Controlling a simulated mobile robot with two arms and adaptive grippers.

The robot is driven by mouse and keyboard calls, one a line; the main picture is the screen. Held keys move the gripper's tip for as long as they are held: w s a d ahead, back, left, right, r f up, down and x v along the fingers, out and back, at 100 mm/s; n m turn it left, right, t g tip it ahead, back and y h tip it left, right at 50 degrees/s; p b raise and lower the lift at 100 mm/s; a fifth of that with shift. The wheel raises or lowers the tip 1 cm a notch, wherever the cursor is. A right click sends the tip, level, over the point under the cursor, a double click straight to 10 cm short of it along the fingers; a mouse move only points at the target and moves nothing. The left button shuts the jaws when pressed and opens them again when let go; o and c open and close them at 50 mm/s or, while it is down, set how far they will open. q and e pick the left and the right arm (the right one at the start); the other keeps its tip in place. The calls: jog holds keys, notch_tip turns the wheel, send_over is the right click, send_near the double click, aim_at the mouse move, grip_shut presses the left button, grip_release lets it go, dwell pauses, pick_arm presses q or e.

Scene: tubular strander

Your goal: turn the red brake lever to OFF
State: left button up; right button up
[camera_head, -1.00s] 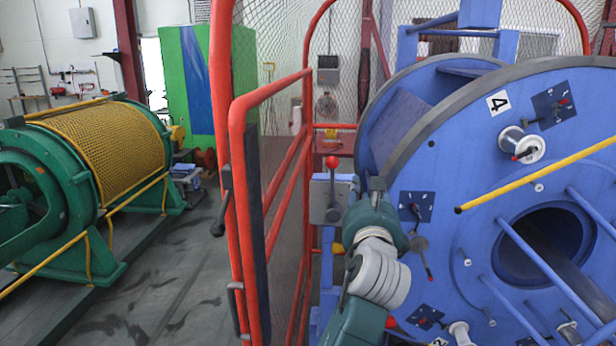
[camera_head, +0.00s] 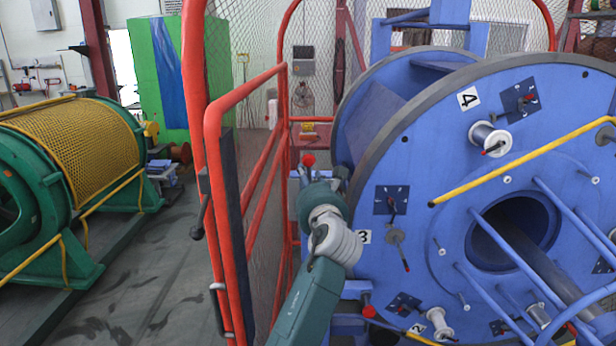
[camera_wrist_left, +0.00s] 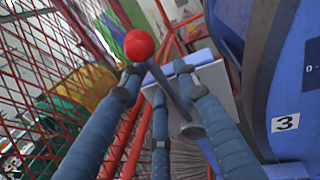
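The brake lever shows its red ball knob (camera_head: 308,160) just past the red fence gate in the head view, with its shaft mostly behind my gripper. In the left wrist view the red knob (camera_wrist_left: 139,45) sits on a dark shaft that slants down to a grey plate (camera_wrist_left: 217,88). My left gripper (camera_head: 322,177) is right at the lever. In the left wrist view its fingers (camera_wrist_left: 156,78) are spread, with the lever between them; contact is unclear. No OFF marking is readable. My right gripper is not in view.
A large blue disc (camera_head: 455,150) with spools and a yellow bar (camera_head: 520,162) stands right of the lever. The red gate (camera_head: 214,180) stands close on the left. A green machine with a yellow mesh guard (camera_head: 80,145) is farther left, with open floor (camera_head: 150,290) between.

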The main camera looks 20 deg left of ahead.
pick_arm(q)
jog(key=shift+w+a, duration=0.15)
jog(key=shift+w, duration=0.1)
grip_shut()
